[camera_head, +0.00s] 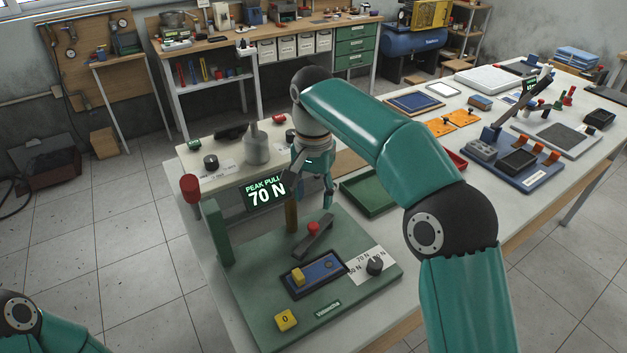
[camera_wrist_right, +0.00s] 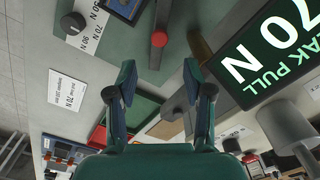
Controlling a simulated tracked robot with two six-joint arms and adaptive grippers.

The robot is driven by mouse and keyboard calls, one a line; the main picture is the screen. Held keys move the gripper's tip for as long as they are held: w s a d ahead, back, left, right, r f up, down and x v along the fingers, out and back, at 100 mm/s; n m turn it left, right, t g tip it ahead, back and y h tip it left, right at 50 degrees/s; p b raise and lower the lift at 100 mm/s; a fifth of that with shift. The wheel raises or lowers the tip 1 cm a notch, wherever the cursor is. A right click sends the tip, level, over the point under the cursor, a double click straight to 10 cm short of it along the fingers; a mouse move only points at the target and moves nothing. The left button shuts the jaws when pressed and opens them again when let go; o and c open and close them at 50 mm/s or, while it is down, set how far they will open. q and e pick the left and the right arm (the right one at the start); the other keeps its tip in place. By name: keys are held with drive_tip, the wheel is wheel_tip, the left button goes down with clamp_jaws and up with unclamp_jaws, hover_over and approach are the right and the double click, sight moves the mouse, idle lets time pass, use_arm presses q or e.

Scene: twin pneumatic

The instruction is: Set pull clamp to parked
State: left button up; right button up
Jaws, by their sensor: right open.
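A green test fixture (camera_head: 345,295) stands on the near bench. A dark lever (camera_head: 314,240) with a red knob (camera_head: 313,228) lies slanted on it; I take this for the pull clamp, though no label shows. In the right wrist view the red knob (camera_wrist_right: 159,39) shows beyond the fingertips, roughly midway between them. My right gripper (camera_head: 308,197) is open and empty, above and behind the lever, apart from the knob. In the wrist view its two fingers (camera_wrist_right: 159,80) are spread wide. My left gripper is out of view; only part of that arm shows at bottom left.
A display (camera_head: 266,193) reading PEAK PULL 70 N stands close behind the lever. A red-topped post (camera_head: 191,188), black dial (camera_head: 375,266), blue slide block (camera_head: 322,270) and yellow 0 button (camera_head: 287,319) are nearby. A green tray (camera_head: 368,194) lies behind right.

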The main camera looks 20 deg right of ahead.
drive_tip(key=shift+r, duration=1.7)
